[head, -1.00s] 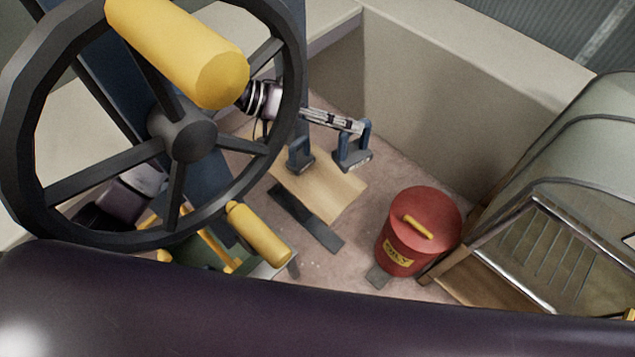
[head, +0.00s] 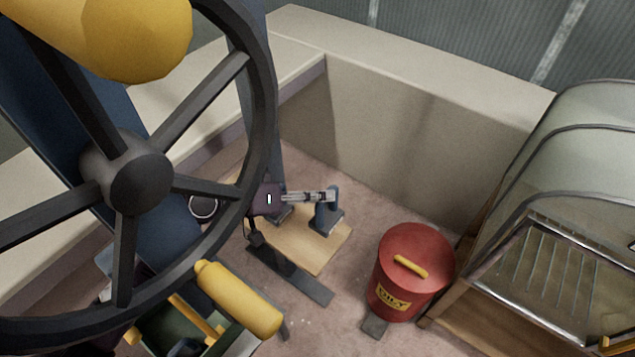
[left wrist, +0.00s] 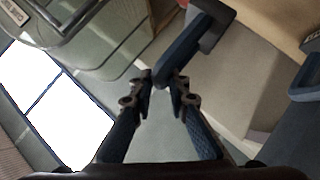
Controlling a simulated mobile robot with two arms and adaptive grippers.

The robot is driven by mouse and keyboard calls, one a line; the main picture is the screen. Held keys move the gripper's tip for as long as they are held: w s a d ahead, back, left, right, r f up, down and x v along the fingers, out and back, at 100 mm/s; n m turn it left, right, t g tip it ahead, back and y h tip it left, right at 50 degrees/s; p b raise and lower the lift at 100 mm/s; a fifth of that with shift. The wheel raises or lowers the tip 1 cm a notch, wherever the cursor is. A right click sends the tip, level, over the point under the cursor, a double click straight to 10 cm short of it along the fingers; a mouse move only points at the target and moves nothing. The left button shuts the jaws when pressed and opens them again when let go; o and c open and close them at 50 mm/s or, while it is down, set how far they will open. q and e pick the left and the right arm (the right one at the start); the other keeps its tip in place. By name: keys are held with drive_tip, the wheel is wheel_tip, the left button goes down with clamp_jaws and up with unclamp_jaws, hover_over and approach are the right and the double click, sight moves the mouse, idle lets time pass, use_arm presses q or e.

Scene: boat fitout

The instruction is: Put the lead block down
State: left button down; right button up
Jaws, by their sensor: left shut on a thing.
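The lead block (head: 326,222) is a dark block with a blue loop handle. It is upright over the far right part of a wooden board (head: 307,252); I cannot tell if its base touches the board. My left gripper (head: 325,196) is shut on the handle's upper part. In the left wrist view, the two fingers (left wrist: 160,88) close around the blue handle (left wrist: 185,55). A second blue-handled block (head: 281,214) stands to the left on the board, partly hidden by my wrist. It seems to show at the right edge of the wrist view (left wrist: 306,86). My right gripper is not in view.
A big dark wheel (head: 130,172) with yellow grips (head: 240,300) fills the left foreground. A red bin (head: 405,285) stands right of the board. A glazed canopy (head: 560,240) is at the right. A pale wall (head: 420,140) rises behind. Some floor is free around the board.

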sight(310, 225)
use_arm(q)
wheel_tip(310, 225, down, 11)
drive_tip(key=shift+w+d+r+b, duration=0.1)
drive_tip(key=shift+w+b, duration=0.05)
drive_tip(key=shift+b, duration=0.25)
idle(0.4)
drive_tip(key=c, duration=2.2)
unclamp_jaws()
drive_tip(key=shift+s+f, duration=0.2)
drive_tip(key=shift+f, duration=0.2)
drive_tip(key=o, duration=0.4)
drive_tip(key=shift+c, duration=0.2)
drive_tip(key=shift+r, duration=0.1)
drive_tip(key=b+v, duration=0.1)
drive_tip(key=v, duration=1.1)
